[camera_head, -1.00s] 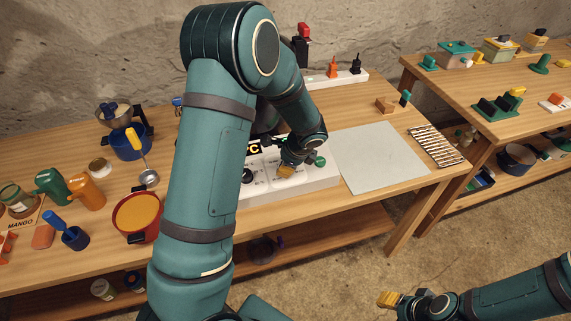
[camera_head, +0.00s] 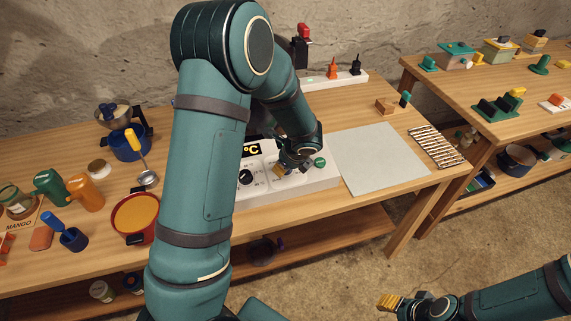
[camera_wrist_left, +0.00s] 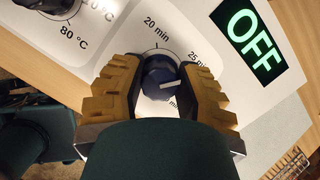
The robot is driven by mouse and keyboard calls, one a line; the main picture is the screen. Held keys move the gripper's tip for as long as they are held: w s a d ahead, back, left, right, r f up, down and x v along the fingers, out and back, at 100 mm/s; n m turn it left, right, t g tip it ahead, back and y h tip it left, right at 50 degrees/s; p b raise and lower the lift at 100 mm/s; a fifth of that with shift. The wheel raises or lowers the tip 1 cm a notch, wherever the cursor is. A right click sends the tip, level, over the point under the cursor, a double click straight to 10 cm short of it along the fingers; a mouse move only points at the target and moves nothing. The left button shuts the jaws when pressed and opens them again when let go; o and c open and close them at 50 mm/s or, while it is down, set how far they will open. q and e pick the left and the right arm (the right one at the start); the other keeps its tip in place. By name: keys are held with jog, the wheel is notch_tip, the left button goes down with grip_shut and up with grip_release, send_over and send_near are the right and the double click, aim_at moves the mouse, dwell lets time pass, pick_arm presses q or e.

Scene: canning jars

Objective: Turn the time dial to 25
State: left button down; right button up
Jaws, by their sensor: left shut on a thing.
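The time dial (camera_wrist_left: 158,72), a dark blue round knob with a white pointer line, sits on the white control panel (camera_wrist_left: 190,28) between the fingers of my left gripper (camera_wrist_left: 160,88). The gripper is shut on the dial. The pointer aims right, on the side of the "25 min" mark; a finger partly covers that mark, so exact alignment cannot be told. "20 min" is at the top. In the head view my left gripper (camera_head: 282,168) is low over the white appliance (camera_head: 300,186). My right gripper (camera_head: 389,301) is away from the table; its finger gap is unclear.
A green OFF display (camera_wrist_left: 254,42) and a temperature dial (camera_wrist_left: 50,5) flank the time dial. A grey mat (camera_head: 380,160) and wire rack (camera_head: 436,146) lie right; a red pot (camera_head: 137,214) stands left.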

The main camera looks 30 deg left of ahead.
pick_arm(q)
jog(key=shift+s+f, duration=0.1)
jog(key=shift+f, duration=0.05)
jog(key=c, duration=0.6)
grip_release()
jog(key=v, duration=1.2)
